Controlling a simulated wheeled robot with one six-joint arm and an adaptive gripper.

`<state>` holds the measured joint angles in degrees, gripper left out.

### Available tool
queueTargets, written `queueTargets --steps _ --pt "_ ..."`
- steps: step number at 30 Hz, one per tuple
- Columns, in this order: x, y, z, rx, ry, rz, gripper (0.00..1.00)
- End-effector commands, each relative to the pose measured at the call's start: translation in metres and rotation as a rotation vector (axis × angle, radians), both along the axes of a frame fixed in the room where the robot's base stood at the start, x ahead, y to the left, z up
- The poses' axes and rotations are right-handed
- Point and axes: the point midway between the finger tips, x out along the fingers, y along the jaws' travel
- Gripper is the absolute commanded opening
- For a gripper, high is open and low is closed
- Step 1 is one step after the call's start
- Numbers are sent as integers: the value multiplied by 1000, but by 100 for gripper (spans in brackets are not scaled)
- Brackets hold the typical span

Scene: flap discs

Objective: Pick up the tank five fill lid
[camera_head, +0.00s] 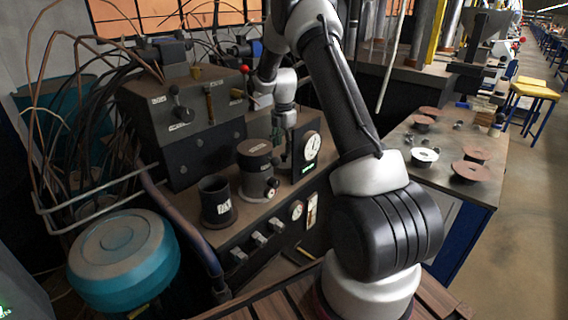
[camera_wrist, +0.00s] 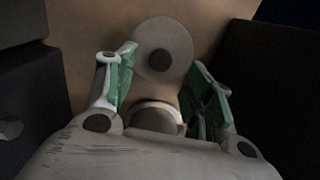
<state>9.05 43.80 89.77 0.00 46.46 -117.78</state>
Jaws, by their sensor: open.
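A dark round lid (camera_head: 255,147) sits on a labelled cylindrical filler on the grey machine in the head view; I cannot read whether the label names tank five. In the wrist view a flat round disc with a dark centre (camera_wrist: 177,37) lies beyond my fingertips, probably this lid. My gripper (camera_wrist: 163,72) is open, its green-padded fingers apart on either side below the disc, with nothing held between them. A rounded pale part (camera_wrist: 155,115) shows lower between the fingers; I cannot tell what it is. In the head view my gripper is small and dark, just right of the lidded filler.
An open dark cylinder (camera_head: 217,203) stands left of the lidded filler. A valve box (camera_head: 185,110) with levers and cables rises behind. A round gauge (camera_head: 312,146) is close on the right. A teal drum (camera_head: 123,258) stands front left; a bench (camera_head: 440,175) with discs is right.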

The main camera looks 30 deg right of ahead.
Motion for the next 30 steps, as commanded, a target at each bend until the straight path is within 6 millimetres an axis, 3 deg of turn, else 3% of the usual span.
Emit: queueTargets --steps 12,18,27,30 --pt "1 -3 -53 1 1 -2 53" --pt "1 -3 -54 0 -1 -2 53" --pt "1 -3 -54 0 0 -2 0" --pt "1 -3 -53 0 -1 -2 0"
